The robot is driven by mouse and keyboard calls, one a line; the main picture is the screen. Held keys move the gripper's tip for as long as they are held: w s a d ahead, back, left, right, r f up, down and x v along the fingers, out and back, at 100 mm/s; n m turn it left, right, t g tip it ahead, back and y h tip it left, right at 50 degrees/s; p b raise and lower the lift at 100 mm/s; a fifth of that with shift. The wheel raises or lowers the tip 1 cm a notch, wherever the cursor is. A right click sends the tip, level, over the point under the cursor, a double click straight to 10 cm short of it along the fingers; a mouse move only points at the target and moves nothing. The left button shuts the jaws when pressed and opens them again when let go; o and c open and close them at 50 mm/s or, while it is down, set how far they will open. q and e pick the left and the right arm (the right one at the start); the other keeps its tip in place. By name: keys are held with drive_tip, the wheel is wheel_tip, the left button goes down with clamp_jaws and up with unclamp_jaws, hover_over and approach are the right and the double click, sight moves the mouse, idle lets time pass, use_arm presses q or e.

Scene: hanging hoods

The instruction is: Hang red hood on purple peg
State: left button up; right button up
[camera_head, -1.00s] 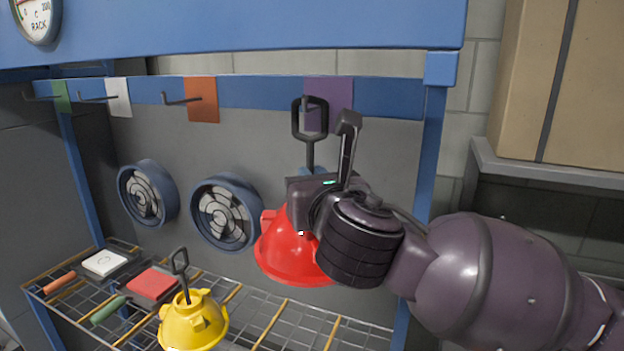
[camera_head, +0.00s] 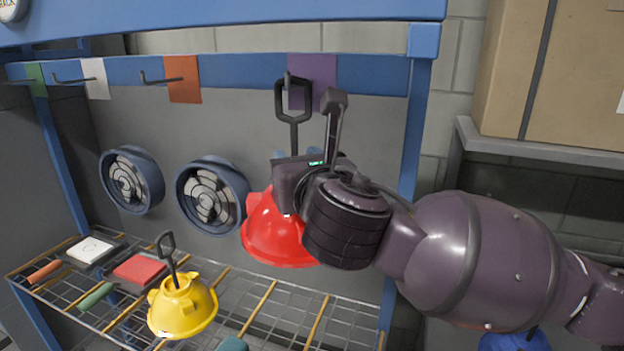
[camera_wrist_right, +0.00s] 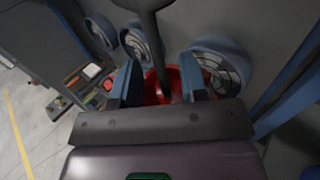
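The red hood (camera_head: 265,235) hangs upright below the purple plate (camera_head: 316,82), its dark loop handle (camera_head: 293,122) rising in front of it. The tip of the purple peg (camera_head: 287,77) shows at the top of the loop and seems to pass through it; exact contact is unclear. My right gripper (camera_head: 287,180) is at the handle's shaft, just above the red dome. In the right wrist view its two blue fingers (camera_wrist_right: 160,85) stand apart on either side of the dark shaft, with gaps showing; the red dome (camera_wrist_right: 175,82) is behind. My left gripper is out of view.
A yellow hood (camera_head: 183,305) stands on the wire shelf (camera_head: 262,310) with small items beside it. Other pegs have orange (camera_head: 184,80), white and green plates. Two round fans (camera_head: 211,195) are on the back panel. A blue post (camera_head: 405,170) stands behind my right arm.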

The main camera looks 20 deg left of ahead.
drive_tip(key=b+v, duration=0.1)
drive_tip(key=v, duration=0.9)
